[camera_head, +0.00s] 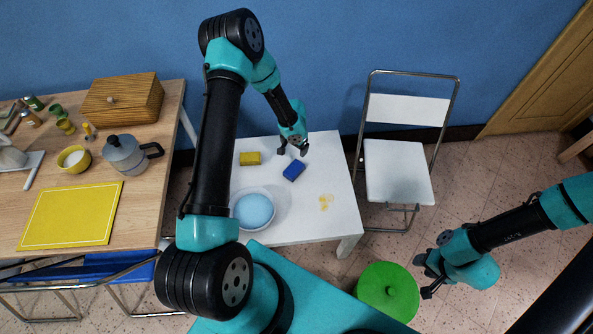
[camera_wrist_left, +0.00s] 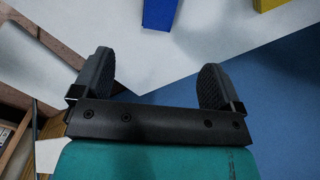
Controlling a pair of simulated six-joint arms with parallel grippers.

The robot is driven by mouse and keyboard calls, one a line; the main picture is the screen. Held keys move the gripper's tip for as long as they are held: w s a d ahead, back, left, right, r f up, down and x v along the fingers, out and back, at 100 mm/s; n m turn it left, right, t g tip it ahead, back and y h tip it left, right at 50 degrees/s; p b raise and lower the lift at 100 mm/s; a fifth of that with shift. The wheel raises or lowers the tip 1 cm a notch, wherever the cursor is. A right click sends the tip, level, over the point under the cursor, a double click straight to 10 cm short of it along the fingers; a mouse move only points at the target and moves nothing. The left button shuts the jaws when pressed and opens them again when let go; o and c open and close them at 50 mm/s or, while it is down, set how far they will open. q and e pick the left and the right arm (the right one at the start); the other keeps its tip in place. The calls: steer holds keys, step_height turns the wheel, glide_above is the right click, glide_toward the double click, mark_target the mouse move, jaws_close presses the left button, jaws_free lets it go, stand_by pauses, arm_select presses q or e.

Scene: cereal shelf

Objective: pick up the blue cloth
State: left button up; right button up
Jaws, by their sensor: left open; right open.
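The blue cloth (camera_head: 293,170) looks like a small folded block. My left gripper (camera_head: 292,151) is open and empty, just behind the cloth toward the wall. In the left wrist view, part of the blue cloth (camera_wrist_left: 159,14) shows at the top edge, beyond the open left fingers (camera_wrist_left: 155,78) and apart from them. My right gripper (camera_head: 423,276) is open and empty at the right, beside a green round lid or stool (camera_head: 389,292).
A bowl of bluish liquid (camera_head: 252,211) stands on the white table near the cloth. A white chair (camera_head: 397,168) stands right of the table. A wooden table (camera_head: 150,190) at left holds a moka pot (camera_head: 124,155), a yellow board and a wooden box. The blue wall is behind.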

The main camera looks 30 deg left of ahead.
arm_select(q)
glide_toward(294, 168)
steer(key=f, duration=0.5)
steer(key=shift+d+f, duration=0.1)
steer(key=shift+d, duration=0.1)
stand_by(0.3)
steer(key=shift+a+f, duration=0.1)
steer(key=shift+f, duration=2.5)
steer(key=c, duration=1.1)
